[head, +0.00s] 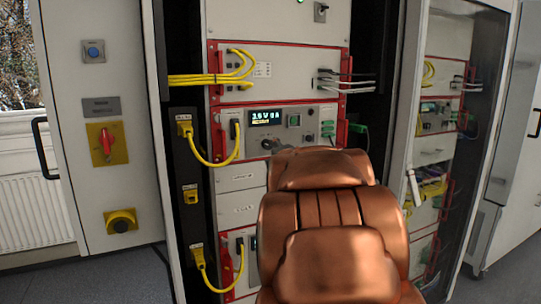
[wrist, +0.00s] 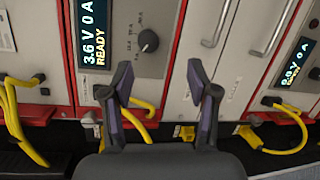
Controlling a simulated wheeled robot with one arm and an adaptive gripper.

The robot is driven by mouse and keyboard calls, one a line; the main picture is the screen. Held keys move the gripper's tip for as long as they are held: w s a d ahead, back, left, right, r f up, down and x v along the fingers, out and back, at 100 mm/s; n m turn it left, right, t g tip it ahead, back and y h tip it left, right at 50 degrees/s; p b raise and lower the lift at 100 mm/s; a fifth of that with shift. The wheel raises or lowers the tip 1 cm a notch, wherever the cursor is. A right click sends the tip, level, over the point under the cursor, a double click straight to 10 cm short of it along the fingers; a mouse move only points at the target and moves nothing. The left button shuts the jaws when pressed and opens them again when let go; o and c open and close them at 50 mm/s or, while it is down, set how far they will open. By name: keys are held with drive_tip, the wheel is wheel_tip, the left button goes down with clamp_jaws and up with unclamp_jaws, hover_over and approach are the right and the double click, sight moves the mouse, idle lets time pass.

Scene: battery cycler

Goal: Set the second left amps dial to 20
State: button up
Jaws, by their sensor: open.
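In the wrist view, which looks at the rack turned sideways, a black round amps dial (wrist: 148,40) sits on a grey panel with small printed numbers around it. Its pointer setting is too small to read surely. The display (wrist: 92,35) beside it reads 3.6 V 0 A READY. My gripper (wrist: 160,82) is open and empty, its two dark fingers apart below the dial in the picture, not touching it. In the head view the same display (head: 265,117) shows, with a dark shape just below it. My brown arm hides much of the panel and my gripper there.
Yellow cables (head: 210,157) loop at the rack's left side. A lower unit's display (wrist: 292,62) shows at the right of the wrist view. Red frame edges and handles (head: 215,140) border the units. A glass-fronted cabinet door (head: 460,150) stands at the right. A red switch (head: 106,141) is at the left.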

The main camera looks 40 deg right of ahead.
drive_tip(key=w+d+n+t+y, duration=0.3)
drive_tip(key=w+n, duration=0.4)
drive_tip(key=n, duration=0.3)
drive_tip(key=shift+w+d+n+t+y, duration=0.3)
drive_tip(key=shift+d+t+y, duration=0.1)
drive_tip(key=shift+d+y, duration=0.45)
drive_tip(key=shift+r, duration=0.1)
drive_tip(key=shift+c, duration=0.4)
clamp_jaws()
